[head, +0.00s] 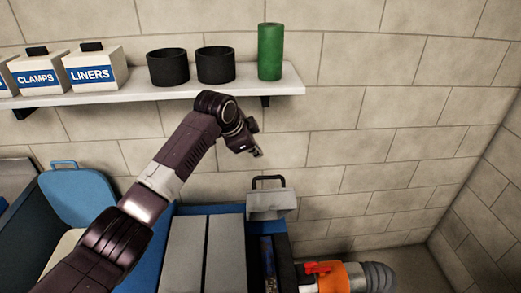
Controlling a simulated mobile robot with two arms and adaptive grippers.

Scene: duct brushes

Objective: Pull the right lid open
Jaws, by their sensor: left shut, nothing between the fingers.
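A grey lid-like piece (272,206) with a dark loop handle (268,181) stands at the back right of a blue box. Two flat grey panels (205,255) lie side by side to its front left. I cannot tell for sure which part is the right lid. My left gripper (255,151) is shut and empty, just above the dark handle and apart from it in the picture. My left arm crosses from the lower left and hides part of the box's left side. My right gripper is out of view.
A blue lid (77,196) with a loop handle stands raised at the left. A wall shelf (150,93) holds labelled boxes (95,68), two black cups (215,65) and a green cylinder (270,52). An orange part (330,278) with a grey hose (375,277) lies at the lower right.

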